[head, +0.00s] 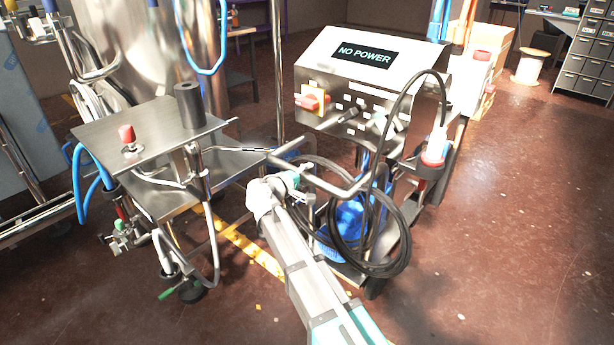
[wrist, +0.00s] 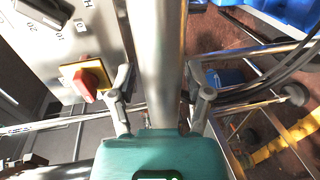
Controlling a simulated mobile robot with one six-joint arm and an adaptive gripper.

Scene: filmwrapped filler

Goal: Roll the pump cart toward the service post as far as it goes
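The pump cart (head: 335,85) stands in the middle of the head view, with a sloped steel console reading "NO POWER", a red and yellow switch, and a coiled black hose. A steel handle bar (head: 338,189) sticks out at its front. My gripper (head: 290,178) is at this handle, partly hidden by my wrist in the head view. In the wrist view my gripper (wrist: 163,85) has one finger on each side of the steel bar (wrist: 161,40), seemingly shut on it. I cannot tell for certain which upright is the service post.
A steel table (head: 150,130) with a red knob, hoses and valves stands close on the left, beside a large steel tank (head: 150,50). Yellow floor tape (head: 240,243) runs below. Open brown floor (head: 510,210) lies on the right; drawers (head: 585,60) and boxes stand behind.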

